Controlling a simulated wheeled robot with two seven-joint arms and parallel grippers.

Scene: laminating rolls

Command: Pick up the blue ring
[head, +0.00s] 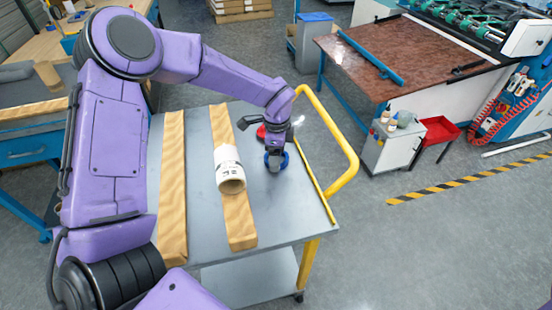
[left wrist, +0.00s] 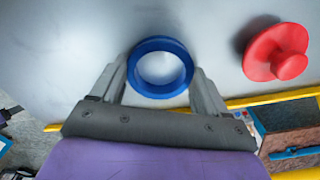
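The blue ring (left wrist: 161,68) lies between the two fingers of my left gripper (left wrist: 162,72) in the left wrist view, with its round opening facing the camera. The fingers reach down on both sides of the ring, close to its outer edge. I cannot tell whether they press on it. In the head view my left gripper (head: 275,158) is low over the right part of the grey cart top (head: 285,215), with the blue ring (head: 283,161) at its tips. The gripper partly hides the ring there. My right gripper is not in view.
A red flanged piece (left wrist: 277,52) lies close by, partly hidden behind my arm in the head view. A white roll (head: 228,170) rests on a wooden bar (head: 240,220) left of the gripper. A yellow handrail (head: 345,150) edges the cart's right side.

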